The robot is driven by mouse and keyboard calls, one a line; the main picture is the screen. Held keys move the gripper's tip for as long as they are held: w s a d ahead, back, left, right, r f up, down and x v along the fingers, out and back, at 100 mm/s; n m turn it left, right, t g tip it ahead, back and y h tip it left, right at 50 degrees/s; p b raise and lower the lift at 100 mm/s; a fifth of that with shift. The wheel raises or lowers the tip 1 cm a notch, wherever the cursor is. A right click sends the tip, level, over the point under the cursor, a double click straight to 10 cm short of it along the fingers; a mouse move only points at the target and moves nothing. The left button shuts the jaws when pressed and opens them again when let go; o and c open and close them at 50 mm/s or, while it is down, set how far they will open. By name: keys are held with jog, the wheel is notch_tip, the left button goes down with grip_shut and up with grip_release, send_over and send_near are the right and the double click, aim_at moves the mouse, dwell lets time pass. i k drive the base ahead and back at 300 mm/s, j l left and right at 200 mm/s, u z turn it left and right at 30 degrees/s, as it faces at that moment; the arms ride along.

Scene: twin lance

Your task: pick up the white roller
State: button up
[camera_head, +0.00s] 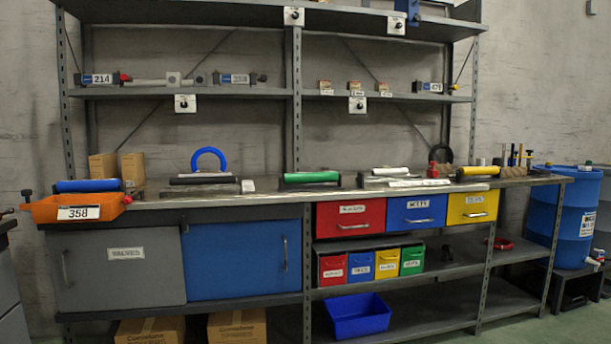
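The white roller (390,170) lies on the long grey workbench (270,197), right of its middle and above the blue drawer. It looks small and partly merges with pale flat items just in front of it. A green roller (311,177) lies to its left and a yellow roller (478,170) to its right. A black roller (202,180) and a blue roller (88,185) lie farther left. My gripper is not in view.
An orange bin (78,208) marked 358 sticks out at the bench's left front. A shelf (240,93) hangs above. A blue barrel (562,215) stands at the right.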

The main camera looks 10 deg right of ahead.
aim_at(387, 171)
jog(key=i+j, duration=0.15)
jog(key=i, duration=0.15)
jog(key=i+l+u, duration=0.1)
jog(key=i, duration=0.45)
jog(key=i+l+u, duration=0.1)
jog(key=i+l, duration=0.25)
jog(key=i, duration=0.15)
jog(key=i+l+u, duration=0.1)
jog(key=l, duration=0.6)
jog(key=i+l+u, duration=0.1)
jog(key=l, duration=0.65)
jog(key=l+u, duration=0.1)
jog(key=l, duration=0.65)
jog(key=i, duration=0.05)
